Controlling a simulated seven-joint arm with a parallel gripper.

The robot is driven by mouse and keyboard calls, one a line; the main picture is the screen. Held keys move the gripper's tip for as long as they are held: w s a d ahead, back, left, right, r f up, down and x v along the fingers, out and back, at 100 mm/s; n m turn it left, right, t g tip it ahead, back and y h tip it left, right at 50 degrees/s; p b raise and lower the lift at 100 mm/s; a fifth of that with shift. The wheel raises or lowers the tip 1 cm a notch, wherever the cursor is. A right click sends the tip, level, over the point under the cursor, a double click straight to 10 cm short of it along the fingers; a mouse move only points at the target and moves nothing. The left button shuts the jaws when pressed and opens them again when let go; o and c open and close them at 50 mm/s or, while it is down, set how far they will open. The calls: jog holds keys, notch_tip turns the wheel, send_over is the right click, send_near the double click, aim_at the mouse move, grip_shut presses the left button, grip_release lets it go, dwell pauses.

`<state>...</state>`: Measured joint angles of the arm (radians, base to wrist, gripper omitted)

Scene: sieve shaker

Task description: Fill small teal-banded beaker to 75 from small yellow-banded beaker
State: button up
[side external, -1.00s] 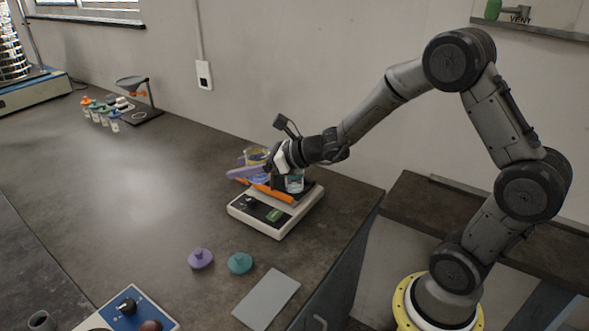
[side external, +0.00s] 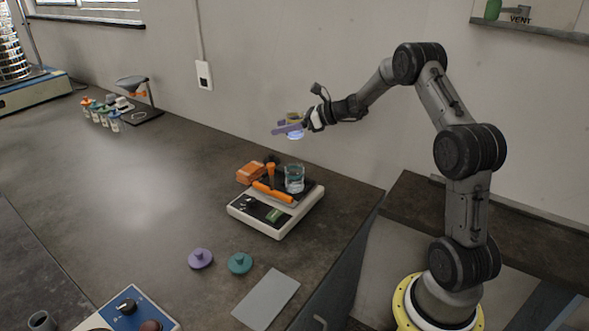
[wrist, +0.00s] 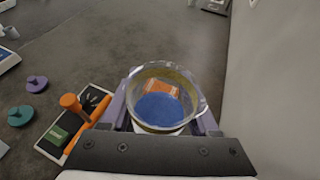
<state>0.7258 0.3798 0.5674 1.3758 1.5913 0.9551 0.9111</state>
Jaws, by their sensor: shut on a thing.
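My gripper (side external: 300,125) is raised above the back of the balance in the side external view, shut on the yellow-banded beaker (wrist: 161,101). In the wrist view this beaker is seen from above between the purple fingers, with blue contents at its bottom. The teal-banded beaker (side external: 294,179) stands upright on the balance (side external: 277,209), below and apart from my gripper. It is clear glass; its fill level is too small to tell. It is hidden in the wrist view.
An orange-handled tool (side external: 271,186) and an orange block (side external: 250,173) are at the balance. Purple (side external: 200,258) and teal (side external: 240,263) lids and a grey pad (side external: 267,299) lie in front. Several small bottles and a funnel stand (side external: 146,110) are far left. The middle counter is clear.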

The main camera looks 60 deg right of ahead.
jog(key=f, duration=0.6)
jog(key=d+f, duration=0.1)
jog(key=f, duration=0.2)
jog(key=shift+s+d+f, duration=0.1)
jog(key=shift+f, duration=0.2)
jog(key=shift+s+r, duration=0.1)
jog(key=shift+s+a+r+n+t+h, duration=0.25)
jog(key=shift+a+r+n+t+h, duration=0.25)
jog(key=shift+n, duration=0.3)
jog(key=shift+s+a+r+n+t+h, duration=0.15)
jog(key=shift+a+r+n, duration=0.25)
jog(key=shift+r, duration=0.25)
jog(key=shift+s+a+r+n+t+h, duration=0.25)
jog(key=shift+r+n, duration=0.15)
jog(key=shift+r, duration=0.2)
jog(key=shift+s+a+r+n+t+h, duration=0.1)
jog(key=shift+a+r+n, duration=0.3)
jog(key=shift+r, duration=0.25)
jog(key=shift+s+a+r+n, duration=0.25)
jog(key=shift+a+r+n, duration=0.15)
jog(key=shift+n, duration=0.1)
jog(key=shift+s+a+r+n+t+h, duration=0.1)
jog(key=shift+a+r+n+t+h, duration=0.2)
jog(key=shift+n+t, duration=0.3)
jog(key=shift+r+n+t+h, duration=0.3)
jog(key=shift+r+n+t, duration=0.15)
jog(key=shift+n, duration=0.45)
dwell(2.0)
